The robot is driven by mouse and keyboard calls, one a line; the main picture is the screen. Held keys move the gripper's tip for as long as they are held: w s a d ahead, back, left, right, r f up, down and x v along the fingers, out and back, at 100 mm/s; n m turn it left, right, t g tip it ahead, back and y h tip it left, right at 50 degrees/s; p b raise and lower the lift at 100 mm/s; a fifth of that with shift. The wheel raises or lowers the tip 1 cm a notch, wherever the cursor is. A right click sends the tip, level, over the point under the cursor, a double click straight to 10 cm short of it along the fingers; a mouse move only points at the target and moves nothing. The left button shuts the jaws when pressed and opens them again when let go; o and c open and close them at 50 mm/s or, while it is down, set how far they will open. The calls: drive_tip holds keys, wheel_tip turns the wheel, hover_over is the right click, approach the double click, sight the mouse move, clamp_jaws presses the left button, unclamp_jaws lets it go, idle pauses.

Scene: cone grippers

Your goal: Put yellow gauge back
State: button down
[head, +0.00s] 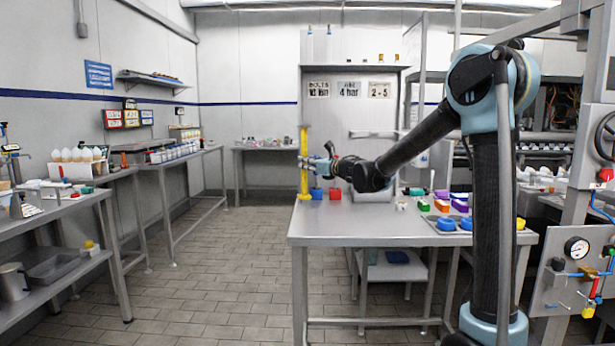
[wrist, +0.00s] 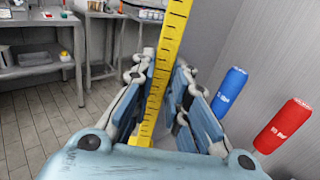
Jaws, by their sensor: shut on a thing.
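The yellow gauge (head: 304,145) is a long flat yellow strip. In the head view it stands upright near the far left corner of the steel table. Dark scale marks show on it in the wrist view (wrist: 170,55). My gripper (head: 316,167) is shut on the gauge, with the blue-padded fingers on both sides of it in the wrist view (wrist: 160,95). The gauge's lower end in the head view is close to the table edge; I cannot tell whether it touches the table.
A blue cylinder (wrist: 229,90) and a red cylinder (wrist: 284,125) stand right of my gripper. The steel table (head: 375,225) holds several coloured blocks and blue rings (head: 446,224) at its right. A back bench (head: 265,148) stands beyond. The tiled floor (head: 225,255) at left is clear.

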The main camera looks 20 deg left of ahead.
sight(306, 171)
drive_tip(key=shift+d+f, duration=0.1)
drive_tip(key=shift+f, duration=1.7)
drive_tip(key=c, duration=1.6)
unclamp_jaws()
drive_tip(key=shift+o, duration=0.2)
drive_tip(key=v, duration=1.2)
